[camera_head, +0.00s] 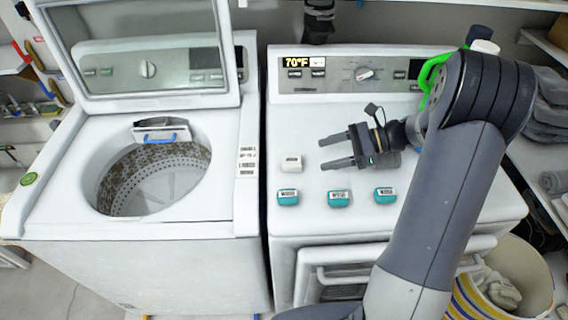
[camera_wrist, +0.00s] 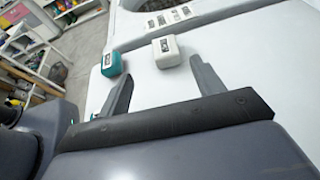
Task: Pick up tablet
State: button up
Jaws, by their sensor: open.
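Small labelled blocks lie on the white top of the right-hand machine; I cannot tell which is the tablet. One is white (camera_head: 291,164), and three are teal: left (camera_head: 288,197), middle (camera_head: 339,199) and right (camera_head: 385,194). My gripper (camera_head: 322,153) is open and empty, its fingers pointing left toward the white block with a gap between. In the wrist view, the white block (camera_wrist: 168,50) is ahead of the open gripper (camera_wrist: 160,72), nearer the right finger. A teal block (camera_wrist: 111,63) is ahead of the left finger.
The washer (camera_head: 248,205) on the left has its lid (camera_head: 145,92) raised and its drum (camera_head: 155,180) open. A control panel (camera_head: 345,74) runs along the back of the right machine. A striped basket (camera_head: 535,285) with cloth stands at the lower right.

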aim_at(294, 167)
jog(key=x, duration=0.4)
jog(key=shift+a+f+p, duration=0.15)
jog(key=shift+a+p, duration=0.15)
jog(key=shift+a, duration=0.05)
jog(key=shift+w+f+p+x, duration=0.15)
jog(key=shift+p+x, duration=0.25)
jog(key=shift+x, duration=0.95)
jog(key=shift+w+f+p+x, duration=0.15)
jog(key=shift+p+x, duration=0.25)
jog(key=shift+x, duration=0.95)
jog(key=shift+d+r, duration=0.1)
jog(key=shift+c, duration=0.4)
jog(key=c, duration=1)
jog(key=shift+o, duration=0.2)
